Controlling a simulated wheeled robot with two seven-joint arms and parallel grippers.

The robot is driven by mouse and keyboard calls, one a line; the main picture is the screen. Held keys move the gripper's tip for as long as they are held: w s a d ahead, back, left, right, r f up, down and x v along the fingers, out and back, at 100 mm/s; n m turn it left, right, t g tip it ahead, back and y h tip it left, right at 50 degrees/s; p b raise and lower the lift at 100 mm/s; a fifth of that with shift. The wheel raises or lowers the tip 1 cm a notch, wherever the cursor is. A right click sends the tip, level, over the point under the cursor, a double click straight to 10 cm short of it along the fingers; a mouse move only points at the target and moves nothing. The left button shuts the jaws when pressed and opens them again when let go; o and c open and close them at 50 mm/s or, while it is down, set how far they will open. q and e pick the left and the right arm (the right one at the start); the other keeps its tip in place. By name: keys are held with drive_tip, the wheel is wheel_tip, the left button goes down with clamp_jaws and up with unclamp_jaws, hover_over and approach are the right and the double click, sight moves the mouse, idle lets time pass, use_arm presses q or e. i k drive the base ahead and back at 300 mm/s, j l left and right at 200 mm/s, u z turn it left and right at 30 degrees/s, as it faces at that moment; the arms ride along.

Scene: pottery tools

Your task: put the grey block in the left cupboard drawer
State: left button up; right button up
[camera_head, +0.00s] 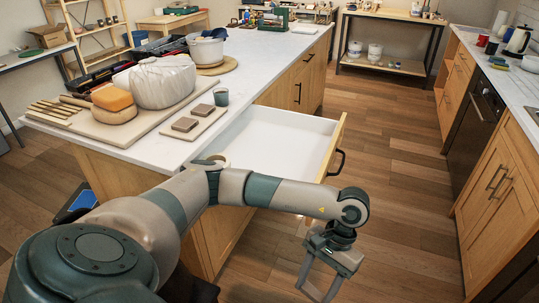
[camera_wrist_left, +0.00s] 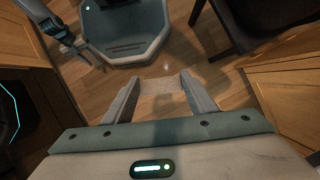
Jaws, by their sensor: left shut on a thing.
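The pulled-out drawer (camera_head: 275,140) has a white, empty-looking inside and a wooden front with a dark handle, below the worktop in the head view. My left gripper (camera_head: 318,290) hangs low in front of the drawer, to the right of the cupboard, pointing down over the floor. In the left wrist view, my left gripper (camera_wrist_left: 162,82) is shut on a small greyish-brown block (camera_wrist_left: 161,87), which sits between the two fingers. The block is hard to make out in the head view.
The white worktop (camera_head: 262,55) carries a board (camera_head: 150,120) with a wrapped clay lump, and a small board with two brown tiles (camera_head: 185,124). A dark green cup (camera_head: 221,97) stands near the edge above the drawer. The wooden floor (camera_head: 400,190) to the right is clear.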

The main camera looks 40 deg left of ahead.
sight(270, 149)
drive_tip(key=i+u, duration=0.3)
drive_tip(key=u, duration=0.15)
drive_tip(key=i+u, duration=0.3)
drive_tip(key=u, duration=0.15)
drive_tip(key=i+l+u, duration=0.1)
drive_tip(key=i+u, duration=0.15)
drive_tip(key=u, duration=0.2)
